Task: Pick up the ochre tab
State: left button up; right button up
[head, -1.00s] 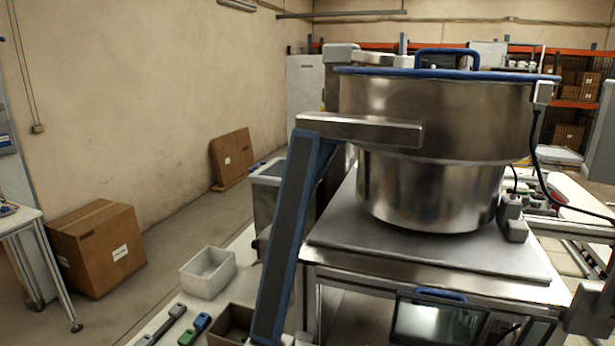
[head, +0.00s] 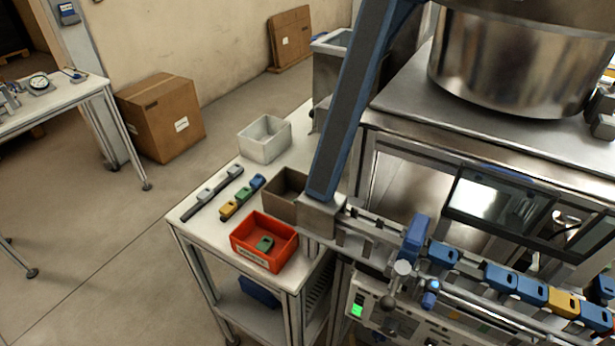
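An ochre tab (head: 228,211) lies on the white side table, at the near end of a short row with a green tab (head: 242,194) and a blue tab (head: 257,182). Another ochre tab (head: 564,303) sits among blue tabs (head: 502,277) on the rail at the right. No gripper or arm of mine shows in the head view.
A grey-white bin (head: 265,139) and a brown bin (head: 284,188) stand behind. A blue chute (head: 352,100) rises on the right.

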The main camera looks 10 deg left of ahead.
aim_at(566, 305)
jog(key=k+l+z, duration=0.1)
jog(key=z, duration=1.05)
jog(key=k+l+u, duration=0.15)
jog(key=k+l, duration=0.1)
jog(key=l, duration=0.05)
